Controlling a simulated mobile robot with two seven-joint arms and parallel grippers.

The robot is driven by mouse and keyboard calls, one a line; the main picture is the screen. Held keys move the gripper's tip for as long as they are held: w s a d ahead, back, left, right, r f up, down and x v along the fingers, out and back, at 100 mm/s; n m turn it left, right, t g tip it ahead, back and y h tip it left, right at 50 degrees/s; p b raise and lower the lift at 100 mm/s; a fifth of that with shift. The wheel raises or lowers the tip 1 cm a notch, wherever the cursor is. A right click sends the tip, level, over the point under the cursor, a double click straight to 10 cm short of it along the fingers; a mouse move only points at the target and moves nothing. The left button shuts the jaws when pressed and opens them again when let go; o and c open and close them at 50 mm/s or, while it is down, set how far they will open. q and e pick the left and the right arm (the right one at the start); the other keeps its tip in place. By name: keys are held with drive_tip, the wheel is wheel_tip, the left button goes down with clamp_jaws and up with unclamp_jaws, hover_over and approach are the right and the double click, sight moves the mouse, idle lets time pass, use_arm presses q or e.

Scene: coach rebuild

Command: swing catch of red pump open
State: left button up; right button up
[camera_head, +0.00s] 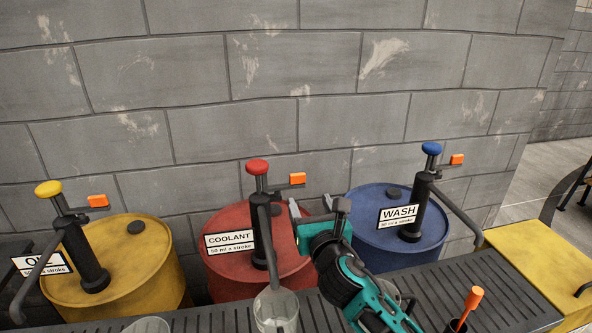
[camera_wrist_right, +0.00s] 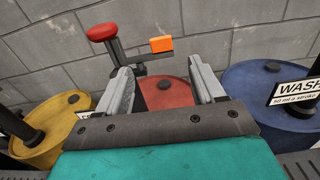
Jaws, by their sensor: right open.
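The red pump (camera_head: 258,168) has a red knob on a dark column and stands on the red drum (camera_head: 222,277) behind a COOLANT label. Its catch, an orange-tipped arm (camera_head: 297,178), sticks out to the right just below the knob. In the right wrist view the orange catch tip (camera_wrist_right: 162,44) shows above and beyond the fingers, between them. My right gripper (camera_head: 318,212) is open and empty, in front of and below the catch, to the right of the pump column. Its two fingers also show in the right wrist view (camera_wrist_right: 160,85). My left gripper is not in view.
A yellow pump (camera_head: 75,240) on a yellow drum stands at left, a blue pump (camera_head: 425,190) on a blue drum at right. A clear beaker (camera_head: 276,312) stands under the red pump's spout. A slatted dark bench (camera_head: 455,285) runs in front, with an orange-handled tool (camera_head: 473,298). A block wall rises behind.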

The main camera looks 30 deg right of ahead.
sight(298, 176)
drive_tip(key=b+x, duration=0.1)
drive_tip(key=x, duration=1.1)
drive_tip(key=shift+w+d+r, duration=0.15)
drive_tip(key=shift+w+d, duration=0.05)
drive_tip(key=shift+w, duration=0.2)
drive_tip(key=shift+c, duration=1.3)
drive_tip(key=c, duration=0.9)
clamp_jaws()
